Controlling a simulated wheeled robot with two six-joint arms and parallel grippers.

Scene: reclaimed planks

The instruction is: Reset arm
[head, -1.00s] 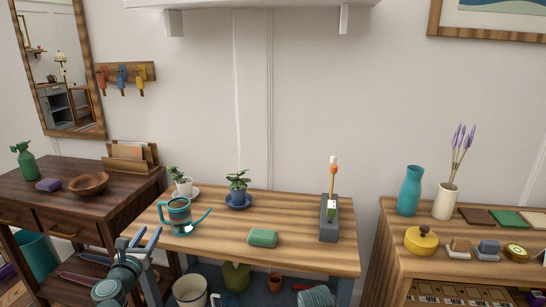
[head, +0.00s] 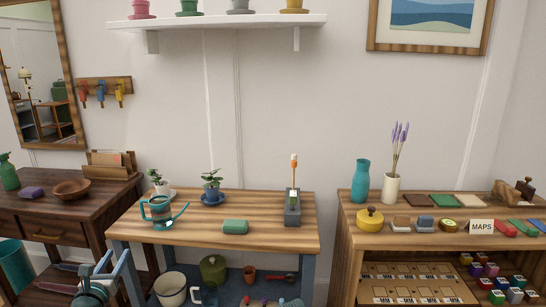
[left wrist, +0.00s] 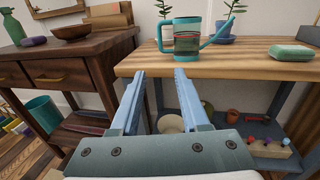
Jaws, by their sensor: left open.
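My left gripper (head: 106,268) is low in the head view, in front of the left end of the light wooden table (head: 262,236). In the left wrist view its two blue fingers (left wrist: 157,98) are spread apart with nothing between them. My right gripper is not in either view.
A dark wooden desk (head: 80,205) stands to the left, with a narrow gap before the table. A green block (head: 235,227) and a grey holder (head: 292,210) rest on the table. A shelf unit (head: 350,235) stands right. A white shelf (head: 220,22) hangs above.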

